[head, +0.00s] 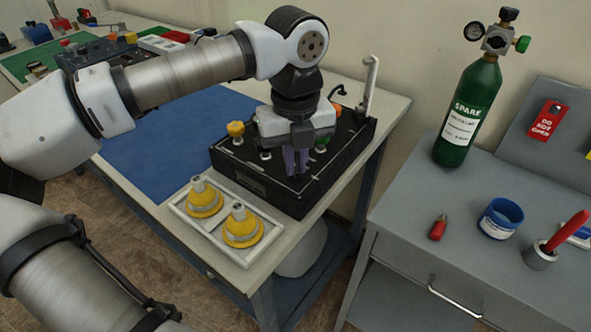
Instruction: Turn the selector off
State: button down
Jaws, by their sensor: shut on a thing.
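The oxygen trainer is a black box (270,189) with a sloped top panel, standing on the table. A yellow knob (236,129) is at its upper left and a green knob (322,144) at its right. My gripper (296,170) points down over the middle of the panel, with its fingers low at the surface. It is shut on a control there, taken to be the selector. The fingers and wrist hide that control, so its pointer and setting do not show.
A white tray (179,206) with two yellow masks sits in front of the box. A pale upright handle (370,86) rises at its back right. A blue mat (150,150) lies to the left. A green spare cylinder (468,115) stands on the grey bench at right.

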aim_at(296, 167)
jog(key=shift+n+b, duration=0.45)
jog(key=shift+n, duration=0.15)
jog(key=c, duration=1.5)
grip_release()
jog(key=shift+r, duration=0.1)
notch_tip(296, 167, up, 14)
jog(key=shift+f, duration=0.15)
